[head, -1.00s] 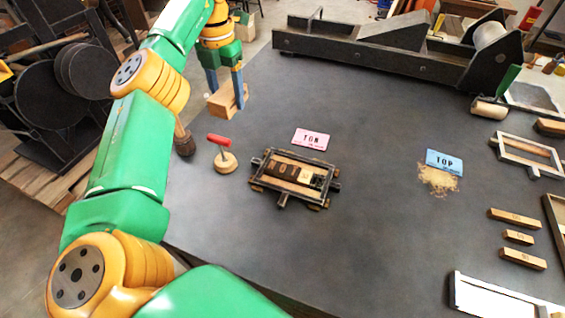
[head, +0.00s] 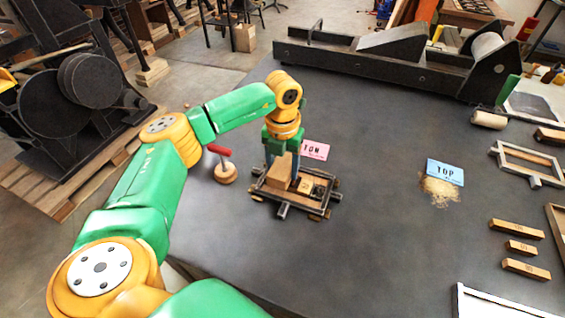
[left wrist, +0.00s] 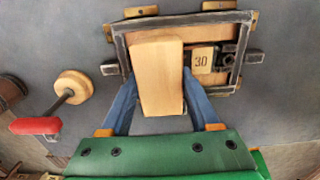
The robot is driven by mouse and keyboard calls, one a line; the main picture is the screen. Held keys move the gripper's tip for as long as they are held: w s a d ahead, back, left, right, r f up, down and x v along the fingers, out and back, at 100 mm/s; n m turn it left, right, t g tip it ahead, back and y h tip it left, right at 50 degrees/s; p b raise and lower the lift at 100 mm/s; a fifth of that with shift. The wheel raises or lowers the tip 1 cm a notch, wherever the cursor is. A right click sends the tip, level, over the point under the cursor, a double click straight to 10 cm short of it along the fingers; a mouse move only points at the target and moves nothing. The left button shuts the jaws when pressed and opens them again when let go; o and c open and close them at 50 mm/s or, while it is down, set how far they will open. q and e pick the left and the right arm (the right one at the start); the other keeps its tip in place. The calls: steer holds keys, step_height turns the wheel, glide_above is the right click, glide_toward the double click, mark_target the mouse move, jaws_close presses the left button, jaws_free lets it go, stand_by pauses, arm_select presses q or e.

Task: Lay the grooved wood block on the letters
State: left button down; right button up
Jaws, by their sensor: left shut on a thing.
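My left gripper (head: 281,164) is shut on the wood block (head: 280,173), a pale block held between its two blue fingers. The block is over the left part of the small dark frame (head: 284,211), and it also shows in the left wrist view (left wrist: 158,75). It hides most of the letters there. I cannot tell whether it touches them; its groove is not visible. A light block marked 30 (left wrist: 202,60) shows to its right inside the frame. My right gripper is not in view.
A blue card (head: 445,171) and several wood bars (head: 517,229) are to the right. The middle of the table is clear.

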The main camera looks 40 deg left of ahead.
mark_target(283, 165)
arm_select(q)
steer(key=shift+f, duration=0.1)
steer(key=shift+f+b, duration=0.35)
steer(key=shift+f, duration=0.05)
steer(key=shift+c, duration=0.6)
jaws_free()
steer(key=shift+r, duration=0.1)
steer(key=shift+r, duration=0.1)
steer(key=shift+r+p, duration=0.45)
steer(key=shift+p, duration=0.05)
step_height(283, 165, up, 8)
steer(key=shift+b, duration=1.1)
steer(key=shift+r+p, duration=0.45)
steer(key=shift+r, duration=1.45)
